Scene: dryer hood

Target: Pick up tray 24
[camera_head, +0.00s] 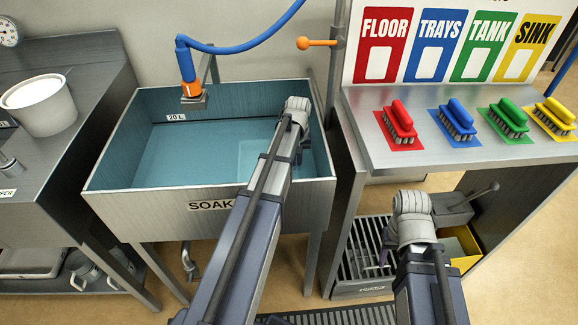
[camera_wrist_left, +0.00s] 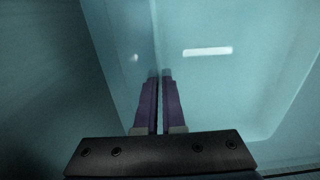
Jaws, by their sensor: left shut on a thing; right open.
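A pale tray (camera_head: 262,155) lies under the water in the soak sink (camera_head: 110,180), at its right side. In the left wrist view the tray (camera_wrist_left: 235,85) fills the middle and right, with a blank-looking white label; no number is readable. My left gripper (camera_head: 300,152) reaches down into the sink at the right. Its purple fingers (camera_wrist_left: 159,80) are close together, shut on the tray's wall. My right gripper (camera_head: 385,250) hangs outside the sink, above a floor grate, open; its fingers are mostly hidden by the wrist.
A blue hose with an orange nozzle (camera_head: 186,68) hangs over the sink's back. A white pot (camera_head: 40,105) stands on the left counter. Red, blue, green and yellow brushes lie on the right shelf (camera_head: 375,150). A yellow bin (camera_head: 466,250) is below it.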

